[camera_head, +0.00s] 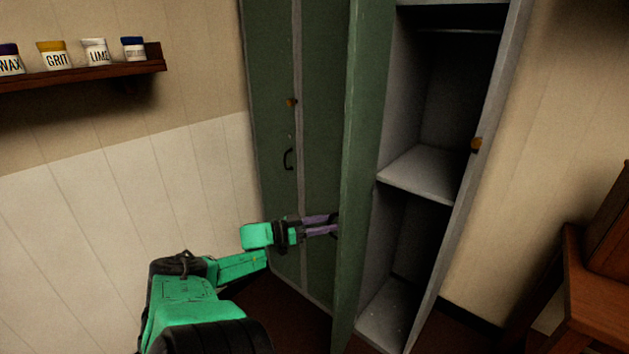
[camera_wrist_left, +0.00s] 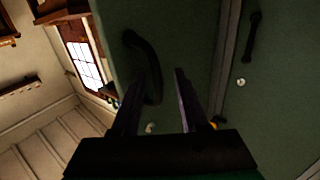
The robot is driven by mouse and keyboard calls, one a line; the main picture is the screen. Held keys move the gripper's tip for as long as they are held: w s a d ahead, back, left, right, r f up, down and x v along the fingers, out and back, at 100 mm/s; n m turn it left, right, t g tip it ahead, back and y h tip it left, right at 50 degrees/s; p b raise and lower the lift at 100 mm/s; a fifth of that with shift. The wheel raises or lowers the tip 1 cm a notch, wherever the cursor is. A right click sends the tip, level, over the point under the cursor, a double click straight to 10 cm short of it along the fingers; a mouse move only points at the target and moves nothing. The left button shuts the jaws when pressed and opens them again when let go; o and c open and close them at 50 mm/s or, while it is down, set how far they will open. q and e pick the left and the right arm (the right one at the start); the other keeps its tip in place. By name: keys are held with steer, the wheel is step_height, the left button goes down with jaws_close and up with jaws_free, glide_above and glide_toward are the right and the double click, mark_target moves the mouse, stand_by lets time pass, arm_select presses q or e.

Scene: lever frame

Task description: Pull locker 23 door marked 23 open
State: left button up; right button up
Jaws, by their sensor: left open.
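A green locker door (camera_head: 361,170) stands swung open and is seen nearly edge-on in the head view. The grey locker interior (camera_head: 418,168) beside it is exposed. No number 23 is legible. My left gripper (camera_head: 334,226) is at the outer face of this door, its tips partly hidden by the door edge. In the left wrist view, the door's black curved handle (camera_wrist_left: 149,60) is just ahead of my open left gripper (camera_wrist_left: 159,78); its lower end shows between the fingers. I cannot tell if they touch. My right gripper is not in view.
Closed green lockers (camera_head: 272,120) with a black handle (camera_head: 288,159) stand left of the open door. A wall shelf (camera_head: 95,74) with several labelled jars is at upper left. Wooden furniture (camera_head: 597,290) stands at right.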

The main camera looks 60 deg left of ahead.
arm_select(q)
steer(key=v, duration=1.4)
steer(key=shift+p, duration=0.35)
